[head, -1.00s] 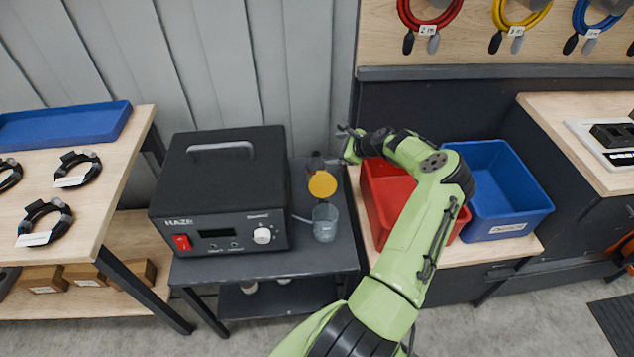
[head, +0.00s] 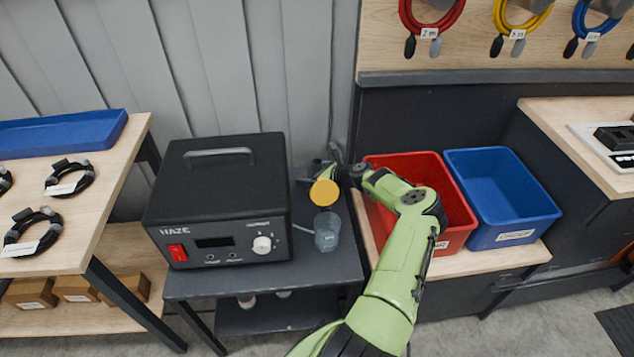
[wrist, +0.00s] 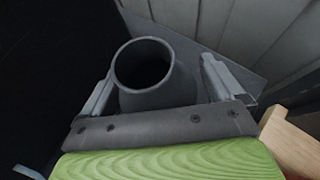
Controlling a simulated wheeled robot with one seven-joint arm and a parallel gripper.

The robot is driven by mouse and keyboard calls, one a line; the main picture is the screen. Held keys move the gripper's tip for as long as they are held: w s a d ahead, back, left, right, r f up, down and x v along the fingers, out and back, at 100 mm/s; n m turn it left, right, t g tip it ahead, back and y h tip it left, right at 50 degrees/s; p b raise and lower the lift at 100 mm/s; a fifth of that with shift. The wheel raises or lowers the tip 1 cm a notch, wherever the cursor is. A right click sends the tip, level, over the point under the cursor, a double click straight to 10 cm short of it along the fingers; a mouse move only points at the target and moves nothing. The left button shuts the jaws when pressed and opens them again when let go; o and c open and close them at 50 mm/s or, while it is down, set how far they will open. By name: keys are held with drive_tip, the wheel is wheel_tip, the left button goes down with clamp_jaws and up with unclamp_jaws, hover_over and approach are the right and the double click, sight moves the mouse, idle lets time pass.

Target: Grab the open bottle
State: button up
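The open bottle is dark grey with a round uncapped mouth. Its mouth (wrist: 143,65) shows upright in the wrist view, between the two fingers of my gripper (wrist: 160,92). The fingers are spread, with one on each side of the neck; I see a gap at the right finger, and the left finger is close to the bottle. In the head view my gripper (head: 325,168) is at the back right of the dark stand, where the bottle is mostly hidden behind a round yellow top (head: 324,192) and the fingers.
A clear bluish cup (head: 327,231) stands in front of the yellow top. A black HAZE machine (head: 222,205) is close on the left. A red bin (head: 455,215) and a blue bin (head: 505,195) are on the right. A grey wall is behind.

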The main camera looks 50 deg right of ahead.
drive_tip(key=c, duration=1.1)
drive_tip(key=shift+r, duration=0.1)
drive_tip(key=shift+c, duration=0.2)
